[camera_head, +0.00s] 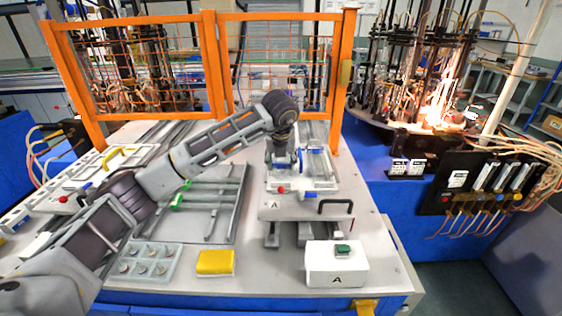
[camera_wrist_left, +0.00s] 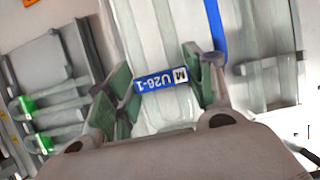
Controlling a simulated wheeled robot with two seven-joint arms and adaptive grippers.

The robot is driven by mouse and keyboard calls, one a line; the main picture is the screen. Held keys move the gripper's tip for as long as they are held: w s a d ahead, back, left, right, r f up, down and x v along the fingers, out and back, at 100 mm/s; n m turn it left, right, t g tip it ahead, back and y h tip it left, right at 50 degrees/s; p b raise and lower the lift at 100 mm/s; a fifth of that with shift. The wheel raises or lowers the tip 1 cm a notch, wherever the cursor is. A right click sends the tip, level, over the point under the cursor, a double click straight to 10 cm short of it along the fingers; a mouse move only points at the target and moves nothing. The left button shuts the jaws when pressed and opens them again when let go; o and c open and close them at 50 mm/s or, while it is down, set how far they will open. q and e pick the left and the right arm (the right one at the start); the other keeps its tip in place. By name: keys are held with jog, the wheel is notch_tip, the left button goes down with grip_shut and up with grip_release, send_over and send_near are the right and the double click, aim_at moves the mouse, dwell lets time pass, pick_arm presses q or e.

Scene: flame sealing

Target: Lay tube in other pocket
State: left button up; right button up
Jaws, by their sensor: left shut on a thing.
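My left gripper (camera_head: 284,163) is low over the pale fixture (camera_head: 325,181) at the middle right of the table in the head view. In the left wrist view its green-padded fingers (camera_wrist_left: 163,82) are shut on a clear tube (camera_wrist_left: 158,115) with a blue label (camera_wrist_left: 161,79) reading "M U26-1". The tube's body lies between the pads; the wrist housing hides its near end. In the head view the arm and gripper hide most of the tube and part of the fixture, so I cannot tell which pocket lies under it. My right gripper is not in view.
A grey tray with green clips (camera_head: 178,200) lies left of the fixture. A yellow block (camera_head: 215,263) and white button box (camera_head: 337,265) sit near the front edge. An orange mesh guard (camera_head: 213,75) stands behind.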

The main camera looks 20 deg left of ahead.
pick_arm(q)
jog(key=shift+s+f, duration=0.25)
jog(key=shift+f, duration=0.6)
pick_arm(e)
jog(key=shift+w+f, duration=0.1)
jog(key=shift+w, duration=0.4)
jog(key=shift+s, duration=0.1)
pick_arm(q)
jog(key=o, duration=1.1)
jog(key=shift+w+f, duration=0.1)
jog(key=shift+w, duration=0.15)
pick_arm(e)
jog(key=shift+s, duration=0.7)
pick_arm(q)
jog(key=shift+r, duration=0.2)
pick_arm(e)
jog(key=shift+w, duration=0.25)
